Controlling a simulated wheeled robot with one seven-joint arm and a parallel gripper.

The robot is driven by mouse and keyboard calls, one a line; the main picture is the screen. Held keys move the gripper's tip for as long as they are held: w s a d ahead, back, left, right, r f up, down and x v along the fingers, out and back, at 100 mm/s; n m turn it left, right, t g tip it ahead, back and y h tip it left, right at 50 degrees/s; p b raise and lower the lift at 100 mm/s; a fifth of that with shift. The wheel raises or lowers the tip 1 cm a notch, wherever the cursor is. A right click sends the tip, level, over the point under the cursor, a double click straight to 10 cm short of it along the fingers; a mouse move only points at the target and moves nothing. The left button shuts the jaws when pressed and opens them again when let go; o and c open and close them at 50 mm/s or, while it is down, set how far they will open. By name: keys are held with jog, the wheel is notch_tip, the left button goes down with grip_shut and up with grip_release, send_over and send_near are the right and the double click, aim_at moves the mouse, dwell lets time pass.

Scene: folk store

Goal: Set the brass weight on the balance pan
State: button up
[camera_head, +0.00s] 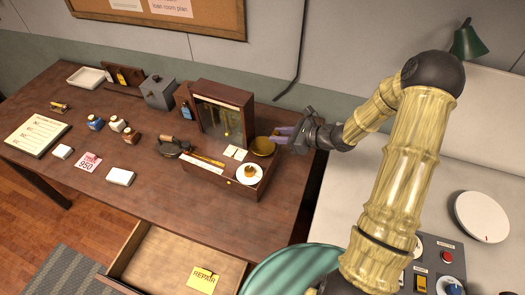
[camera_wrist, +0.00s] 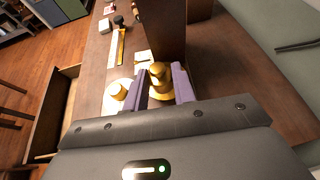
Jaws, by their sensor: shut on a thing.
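My gripper (camera_head: 281,136) is at the right end of the wooden balance box, at the brass balance pan (camera_head: 263,147). In the wrist view, its two purple fingers are shut on a brass weight (camera_wrist: 158,74) with a rounded knob. The brass pan shows under and around the fingers (camera_wrist: 165,99). I cannot tell whether the weight touches the pan. In the head view the held weight is not clearly seen. A white dish (camera_head: 249,181) in front of the pan holds another brass piece (camera_head: 250,171), also seen at left in the wrist view (camera_wrist: 118,90).
The glass-fronted balance case (camera_head: 224,118) stands just left of the pan. A dark-handled brass tool (camera_head: 204,159) lies left of the dish. Small bottles (camera_head: 117,125), cards and a grey box (camera_head: 158,93) are farther left. An open drawer (camera_head: 160,262) juts out at the front.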

jog(key=w+a+r+b, duration=0.1)
jog(key=w+a+r, duration=0.1)
jog(key=a+r, duration=0.2)
jog(key=shift+r, duration=0.2)
jog(key=p, duration=0.1)
send_over(266, 147)
jog(key=shift+f, duration=2.95)
jog(key=shift+f+p, duration=0.65)
jog(key=shift+f, duration=1.4)
